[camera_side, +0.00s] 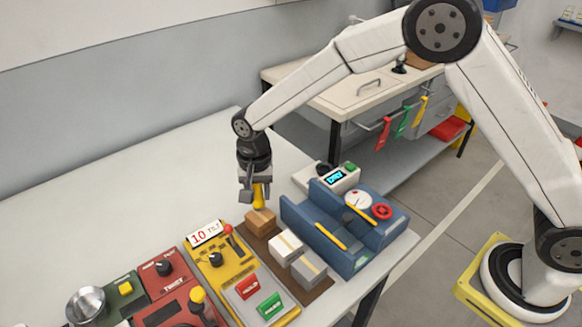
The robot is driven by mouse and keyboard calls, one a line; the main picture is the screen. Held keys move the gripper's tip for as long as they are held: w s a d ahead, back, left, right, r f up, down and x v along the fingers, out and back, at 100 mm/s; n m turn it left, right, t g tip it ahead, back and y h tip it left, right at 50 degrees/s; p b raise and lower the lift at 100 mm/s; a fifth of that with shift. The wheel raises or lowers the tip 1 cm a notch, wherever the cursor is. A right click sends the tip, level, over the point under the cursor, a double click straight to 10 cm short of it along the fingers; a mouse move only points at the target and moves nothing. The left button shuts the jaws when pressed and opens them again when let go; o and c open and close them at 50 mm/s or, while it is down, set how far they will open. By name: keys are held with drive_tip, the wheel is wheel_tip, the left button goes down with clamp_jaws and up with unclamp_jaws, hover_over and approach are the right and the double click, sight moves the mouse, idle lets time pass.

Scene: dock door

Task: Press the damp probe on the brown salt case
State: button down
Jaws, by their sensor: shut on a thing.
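My gripper (258,191) is shut on the yellow damp probe (260,202), holding it upright. The probe's lower end is at the top of the brown salt case (260,226); I cannot tell whether it touches or hovers just above. The brown case stands at the back end of a dark brown board (319,293). A pale case (286,249) and a greyish case (309,272) stand on the same board, nearer the front. A white meter (326,182) with a lit display, seemingly reading "DRY", and a green button stands behind the blue unit.
A blue unit (288,213) with yellow bars, a dial and a red knob stands right of the cases. A yellow panel (215,277) with a "10" display and lever is close on the left. Red and green panels and a metal bowl (86,304) lie further left. The table's back left is clear.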

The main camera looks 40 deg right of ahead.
drive_tip(key=shift+r, duration=2.2)
